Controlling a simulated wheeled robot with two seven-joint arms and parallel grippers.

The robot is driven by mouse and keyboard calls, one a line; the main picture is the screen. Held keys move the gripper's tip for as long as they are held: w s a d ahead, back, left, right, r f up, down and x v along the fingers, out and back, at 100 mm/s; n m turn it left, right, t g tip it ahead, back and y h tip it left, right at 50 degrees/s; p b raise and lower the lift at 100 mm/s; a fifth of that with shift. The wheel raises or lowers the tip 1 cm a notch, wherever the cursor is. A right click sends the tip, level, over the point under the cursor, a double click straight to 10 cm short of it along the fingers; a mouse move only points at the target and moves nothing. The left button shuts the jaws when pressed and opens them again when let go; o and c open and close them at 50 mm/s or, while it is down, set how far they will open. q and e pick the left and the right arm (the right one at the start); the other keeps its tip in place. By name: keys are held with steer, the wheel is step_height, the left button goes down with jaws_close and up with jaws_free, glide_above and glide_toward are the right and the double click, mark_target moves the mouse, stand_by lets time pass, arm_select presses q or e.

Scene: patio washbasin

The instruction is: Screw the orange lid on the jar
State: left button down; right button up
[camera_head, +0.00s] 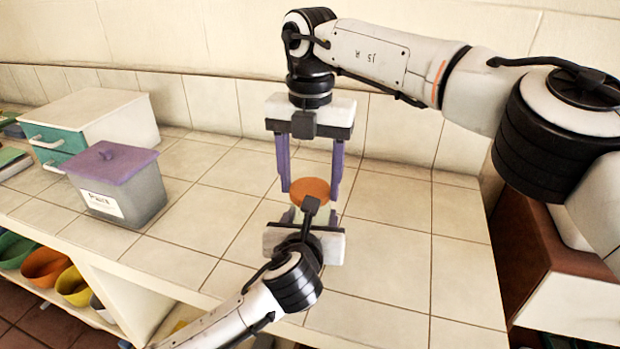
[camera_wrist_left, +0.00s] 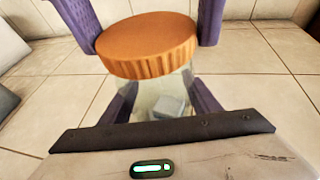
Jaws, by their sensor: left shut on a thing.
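The orange lid (camera_head: 310,190) is a ribbed disc, level, over the mouth of the jar; it also shows in the left wrist view (camera_wrist_left: 148,47). The jar (camera_wrist_left: 163,90) is pale and see-through with a grey block inside, upright on the tiled counter. My left gripper (camera_wrist_left: 160,100) comes in low from the front and is shut on the jar's sides. My right gripper (camera_head: 310,188) points down from above, its purple fingers against opposite sides of the lid. Whether the lid touches the jar's rim is not clear. The jar is mostly hidden in the head view.
A grey bin with a purple lid (camera_head: 115,163) and a white box with teal drawers (camera_head: 100,121) stand at the left of the counter. Coloured bowls (camera_head: 45,267) sit on a shelf below. The tiled wall is close behind. The counter right of the jar is clear.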

steer(key=o, duration=0.4)
steer(key=shift+c, duration=0.2)
steer(key=shift+r, duration=3.8)
arm_select(q)
steer(key=c, duration=0.6)
jaws_free()
steer(key=shift+o, duration=0.2)
steer(key=p+v, duration=0.1)
steer(key=v, duration=0.9)
steer(key=shift+s, duration=0.15)
arm_select(e)
steer(key=shift+r, duration=0.4)
